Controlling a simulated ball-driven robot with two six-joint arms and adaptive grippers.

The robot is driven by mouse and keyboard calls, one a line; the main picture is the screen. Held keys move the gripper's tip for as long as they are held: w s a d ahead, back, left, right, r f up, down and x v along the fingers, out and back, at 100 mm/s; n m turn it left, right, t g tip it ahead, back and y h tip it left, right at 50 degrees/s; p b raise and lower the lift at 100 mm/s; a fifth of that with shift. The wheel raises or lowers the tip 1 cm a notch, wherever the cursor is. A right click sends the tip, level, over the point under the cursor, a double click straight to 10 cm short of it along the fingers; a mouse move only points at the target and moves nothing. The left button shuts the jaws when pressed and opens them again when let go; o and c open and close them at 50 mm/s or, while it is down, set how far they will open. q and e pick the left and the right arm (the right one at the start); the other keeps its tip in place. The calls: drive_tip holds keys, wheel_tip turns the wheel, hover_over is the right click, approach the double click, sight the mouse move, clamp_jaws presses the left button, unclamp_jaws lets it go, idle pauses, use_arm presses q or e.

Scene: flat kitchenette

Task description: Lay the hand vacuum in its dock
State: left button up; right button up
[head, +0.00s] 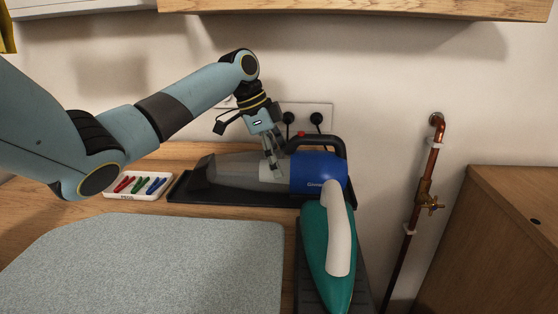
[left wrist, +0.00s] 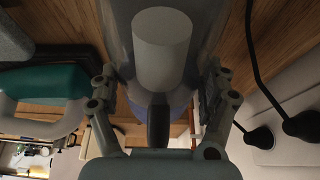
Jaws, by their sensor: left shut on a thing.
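The hand vacuum (head: 322,172) has a blue body, a black handle and a translucent grey nozzle that points left. It lies lengthwise over its dock (head: 188,193), a low black tray along the wall. I cannot tell whether it rests fully on the dock or is slightly above it. My left gripper (head: 272,158) comes down from above and is shut on the vacuum at the grey part beside the blue body. In the left wrist view the fingers stand on both sides of the vacuum (left wrist: 162,50). My right gripper is not in view.
A teal iron (head: 315,255) with a white handle stands close in front of the vacuum's blue end. A white pen tray (head: 138,194) is at the dock's left. A grey mat (head: 150,265) covers the front. Plugs (head: 316,119) and a copper pipe (head: 429,170) are on the wall.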

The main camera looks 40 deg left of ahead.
use_arm(q)
drive_tip(key=shift+a+r, duration=0.15)
drive_tip(key=shift+r, duration=0.05)
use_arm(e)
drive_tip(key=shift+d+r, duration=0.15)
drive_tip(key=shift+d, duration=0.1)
use_arm(q)
drive_tip(key=o, duration=1.2)
drive_tip(key=shift+s+f, duration=0.1)
drive_tip(key=shift+f, duration=0.1)
drive_tip(key=o, duration=0.4)
drive_tip(key=shift+r, duration=0.1)
drive_tip(key=v, duration=0.5)
drive_tip(key=shift+s+a+r, duration=0.1)
drive_tip(key=shift+r, duration=0.1)
drive_tip(key=b, duration=0.1)
approach(224, 155)
drive_tip(key=x, duration=0.5)
drive_tip(key=shift+d, duration=0.35)
drive_tip(key=shift+s+a, duration=0.15)
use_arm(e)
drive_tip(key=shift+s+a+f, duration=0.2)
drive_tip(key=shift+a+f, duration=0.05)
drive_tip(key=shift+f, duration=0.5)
